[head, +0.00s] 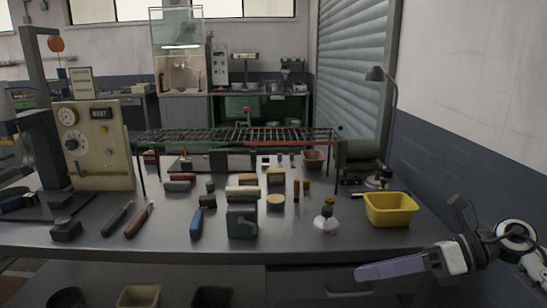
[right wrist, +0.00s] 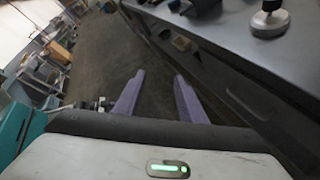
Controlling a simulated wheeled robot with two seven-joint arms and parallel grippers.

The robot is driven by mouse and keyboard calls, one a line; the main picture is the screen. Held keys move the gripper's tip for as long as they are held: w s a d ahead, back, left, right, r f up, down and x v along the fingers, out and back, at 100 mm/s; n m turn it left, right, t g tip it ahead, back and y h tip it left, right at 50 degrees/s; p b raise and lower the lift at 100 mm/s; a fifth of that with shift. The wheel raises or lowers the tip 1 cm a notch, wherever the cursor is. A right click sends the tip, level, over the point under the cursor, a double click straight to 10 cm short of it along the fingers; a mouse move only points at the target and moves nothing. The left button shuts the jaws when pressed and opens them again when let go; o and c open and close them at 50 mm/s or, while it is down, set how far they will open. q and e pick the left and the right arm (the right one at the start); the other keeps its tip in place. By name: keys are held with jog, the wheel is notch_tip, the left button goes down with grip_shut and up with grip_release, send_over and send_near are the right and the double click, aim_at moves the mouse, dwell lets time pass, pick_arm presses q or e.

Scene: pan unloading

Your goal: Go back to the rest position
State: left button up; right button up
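My right gripper (head: 362,272) is at the lower right in the head view, with its lavender fingers pointing left in front of the workbench's front edge. In the right wrist view the two fingers of the right gripper (right wrist: 160,76) stand apart with only the floor seen between them, so it is open and empty. My left gripper is not in view. The workbench (head: 285,250) spans the head view and bears tools and parts. No pan can be made out.
A yellow bin (head: 390,210) stands at the bench's right front, above my right gripper in the picture. A wire rack (head: 245,137) stands toward the back. A cream gauge panel (head: 94,145) is at left.

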jog(key=a+f+m+t+y, duration=0.4)
jog(key=a+m+t, duration=0.4)
jog(key=m, duration=0.5)
jog(key=s+d+f+m+h, duration=0.2)
jog(key=s+f+m+h, duration=0.2)
jog(key=f+m, duration=0.4)
jog(key=s+d+f+m+t+h, duration=0.1)
jog(key=s+f+m+h, duration=0.35)
jog(key=f+m, duration=0.25)
jog(key=s+d+f+m+h, duration=0.25)
jog(key=f+m+h, duration=0.25)
jog(key=f+m, duration=0.3)
jog(key=s+a+f+m+g, duration=0.2)
jog(key=s+f+m+g, duration=0.2)
jog(key=s+f, duration=0.5)
jog(key=s+m, duration=0.1)
jog(key=s, duration=0.2)
jog(key=shift+s+h, duration=0.35)
jog(key=shift+s, duration=0.05)
